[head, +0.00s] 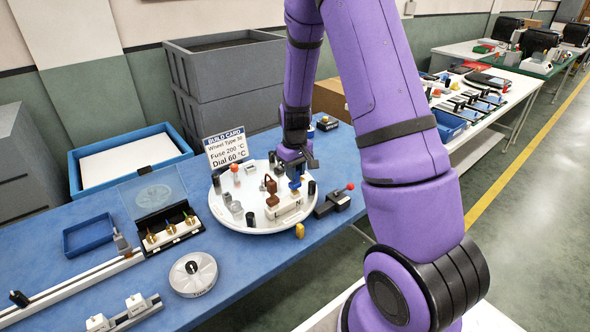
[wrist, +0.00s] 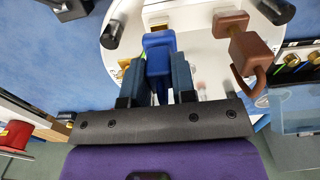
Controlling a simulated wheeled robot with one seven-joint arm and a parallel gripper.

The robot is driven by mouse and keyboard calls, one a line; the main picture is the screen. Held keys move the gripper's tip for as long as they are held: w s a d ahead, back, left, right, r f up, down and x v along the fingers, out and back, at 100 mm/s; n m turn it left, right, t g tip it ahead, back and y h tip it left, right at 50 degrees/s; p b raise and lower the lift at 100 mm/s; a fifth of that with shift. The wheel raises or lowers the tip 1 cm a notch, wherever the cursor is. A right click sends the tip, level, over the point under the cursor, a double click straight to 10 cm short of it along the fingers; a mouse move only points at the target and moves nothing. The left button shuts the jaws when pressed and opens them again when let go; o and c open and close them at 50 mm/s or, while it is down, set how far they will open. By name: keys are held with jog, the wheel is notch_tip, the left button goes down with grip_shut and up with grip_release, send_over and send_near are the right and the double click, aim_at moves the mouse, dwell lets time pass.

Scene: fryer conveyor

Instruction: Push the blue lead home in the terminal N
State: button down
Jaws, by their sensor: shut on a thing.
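The blue lead (wrist: 160,42) is a blue block-shaped plug, seen between the fingers of my gripper (wrist: 156,75) in the wrist view. My gripper (head: 296,168) is shut on it above the round white plate (head: 232,213). The lead also shows small below the gripper in the head view (head: 295,184). A pale terminal block (head: 288,212) stands on the plate just below the lead. The N marking is not legible, and how deep the lead sits cannot be told. A brown lead (wrist: 240,42) with a hooked tail stands right of the blue one, apart from my fingers.
Dark posts and small parts stand around the plate. A black box with a red knob (head: 338,202) is close on the right, and a yellow piece (head: 300,230) is at the front. A build card (head: 227,150) stands behind left.

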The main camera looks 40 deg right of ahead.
jog(key=shift+f, duration=0.2)
jog(key=c, duration=0.8)
grip_release()
jog(key=shift+c, duration=0.2)
jog(key=shift+r, duration=3)
notch_tip(320, 180, up, 11)
jog(key=shift+a, duration=0.1)
